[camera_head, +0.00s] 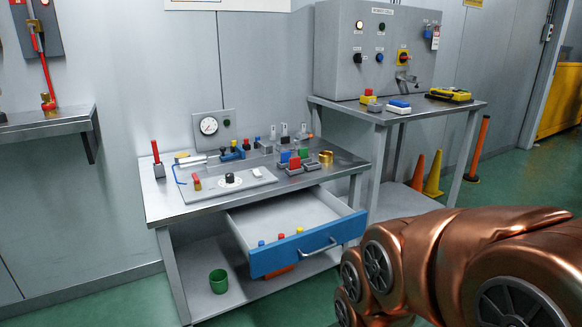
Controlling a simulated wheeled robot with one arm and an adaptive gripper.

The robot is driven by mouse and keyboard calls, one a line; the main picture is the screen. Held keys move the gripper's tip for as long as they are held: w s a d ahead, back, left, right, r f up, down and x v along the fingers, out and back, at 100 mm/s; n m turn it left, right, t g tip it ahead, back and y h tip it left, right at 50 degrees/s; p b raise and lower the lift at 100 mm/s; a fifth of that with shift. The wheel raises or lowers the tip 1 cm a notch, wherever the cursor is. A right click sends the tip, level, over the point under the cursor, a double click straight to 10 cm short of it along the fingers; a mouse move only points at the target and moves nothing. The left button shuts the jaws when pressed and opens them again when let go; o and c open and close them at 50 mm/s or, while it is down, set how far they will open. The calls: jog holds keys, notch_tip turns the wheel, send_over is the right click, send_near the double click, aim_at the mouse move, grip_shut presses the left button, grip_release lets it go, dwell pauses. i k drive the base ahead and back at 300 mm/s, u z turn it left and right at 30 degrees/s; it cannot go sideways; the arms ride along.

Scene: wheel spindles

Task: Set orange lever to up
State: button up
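I cannot make out a clearly orange lever. A red upright handle (155,152) stands on a block at the left end of the steel workbench (180,208). Another red lever (36,40) is on a grey wall panel (37,14) at the upper left, with a red rod running down from it. Several small levers or switches (284,132) stand at the back of the workbench, one near the right end with an orange-red tip (311,137); they are too small to read their positions. My copper arm fills the lower right; my gripper is not in view.
A blue-fronted drawer (288,257) stands open from the workbench, with small coloured pieces inside. A green cup (218,281) stands on the lower shelf. A grey control cabinet (375,50) stands on the right table (440,107). Orange and yellow cones (433,176) stand near it.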

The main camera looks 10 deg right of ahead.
aim_at(310, 136)
jog(key=u, duration=0.05)
jog(key=k, duration=0.4)
jog(key=z, duration=1)
jog(key=i, duration=1.6)
jog(key=u, duration=0.7)
